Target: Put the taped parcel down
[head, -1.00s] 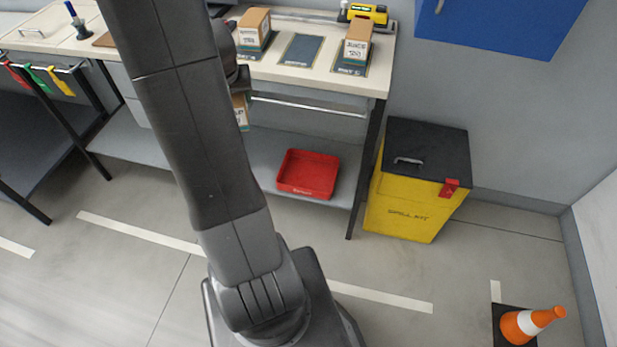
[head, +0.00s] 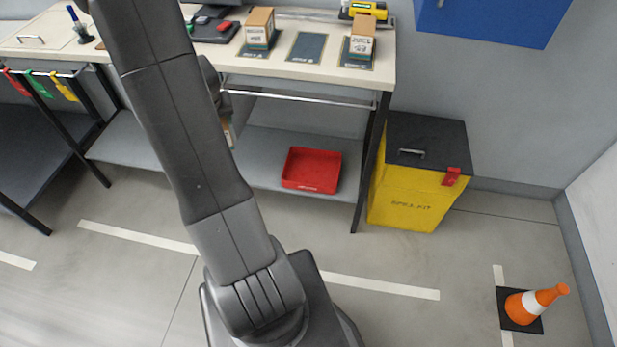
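My gripper (head: 219,100) shows only in part in the head view, dark behind my arm and in front of the bench; its fingertips are hidden. A small strip of a brown cardboard parcel (head: 229,134) shows just below it, beside my arm. The parcel keeps its place under the gripper as both move, so it appears held. Its tape and most of its sides are hidden. The parcel hangs in front of the bench, below the level of the bench top (head: 270,68).
Two boxes, a left one (head: 258,30) and a right one (head: 362,38), stand on dark mats. A bare mat (head: 305,47) lies between them. A red tray (head: 311,170) sits on the lower shelf. A yellow bin (head: 405,195) and a cone (head: 535,302) stand right.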

